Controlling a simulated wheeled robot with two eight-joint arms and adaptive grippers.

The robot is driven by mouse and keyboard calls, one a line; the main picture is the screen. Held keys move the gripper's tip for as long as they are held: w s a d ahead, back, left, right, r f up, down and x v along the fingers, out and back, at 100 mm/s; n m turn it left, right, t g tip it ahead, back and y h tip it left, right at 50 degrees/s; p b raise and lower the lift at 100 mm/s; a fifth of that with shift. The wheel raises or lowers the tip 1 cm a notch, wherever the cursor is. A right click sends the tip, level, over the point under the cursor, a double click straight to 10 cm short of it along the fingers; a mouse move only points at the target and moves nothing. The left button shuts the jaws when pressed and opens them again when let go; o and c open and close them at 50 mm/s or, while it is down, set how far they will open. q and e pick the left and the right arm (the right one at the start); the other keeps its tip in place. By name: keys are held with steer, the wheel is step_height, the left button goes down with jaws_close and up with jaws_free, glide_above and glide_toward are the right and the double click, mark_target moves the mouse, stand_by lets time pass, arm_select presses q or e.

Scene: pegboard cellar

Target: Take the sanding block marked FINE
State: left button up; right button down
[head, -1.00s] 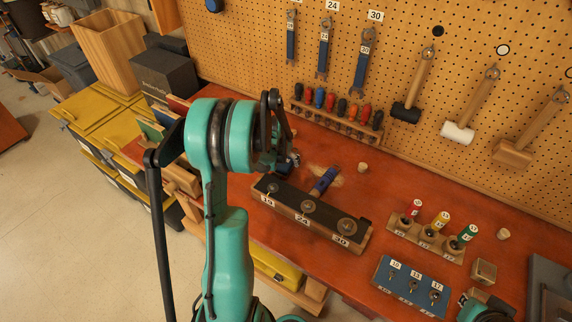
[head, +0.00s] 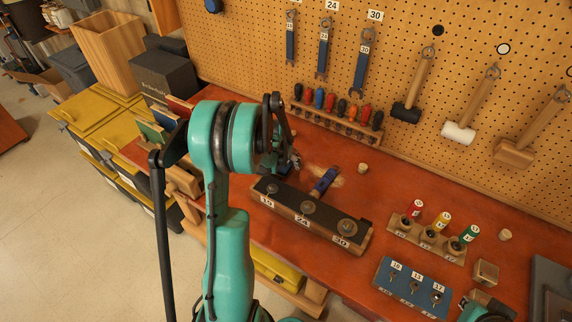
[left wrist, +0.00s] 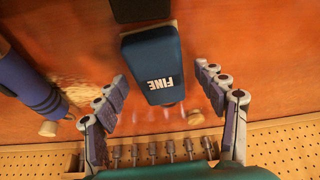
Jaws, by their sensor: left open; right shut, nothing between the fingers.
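In the left wrist view the sanding block marked FINE (left wrist: 152,62), dark blue with white letters, lies over the orange-red bench. My left gripper (left wrist: 160,76) is open, with its fingers on either side of the block and a visible gap on each side. In the head view the block is hidden behind my left arm, and only part of my left gripper (head: 286,158) shows beyond it. My right gripper (head: 488,302) is low at the right of the head view, partly cut off, shut and empty.
A blue cylinder (head: 323,180) lies beside pale dust. A dark-topped rack marked 19, 24, 30 (head: 292,223) stands in front. The screwdriver rack (head: 338,122) is along the pegboard. A small cork-like piece (head: 363,168) lies on the bench (head: 395,180).

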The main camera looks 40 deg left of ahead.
mark_target(286, 162)
arm_select(q)
steer(key=c, duration=1.3)
steer(key=shift+r+p, duration=0.4)
steer(key=shift+p, duration=0.15)
steer(key=r, duration=0.2)
steer(key=r+p, duration=0.1)
steer(key=r, duration=0.1)
steer(key=shift+w+d+r, duration=0.1)
steer(key=shift+d+r, duration=0.1)
steer(key=w+d+r, duration=0.2)
steer(key=d, duration=0.1)
steer(key=w+d+r+p, duration=0.1)
steer(key=w+d+r, duration=0.1)
steer(key=d, duration=0.1)
steer(key=w+d+r, duration=0.1)
steer(key=d+r, duration=0.1)
steer(key=d, duration=0.1)
steer(key=shift+w+d+r, duration=0.15)
steer(key=shift+w+d, duration=0.2)
steer(key=shift+w, duration=0.05)
steer(key=o, duration=0.5)
jaws_close()
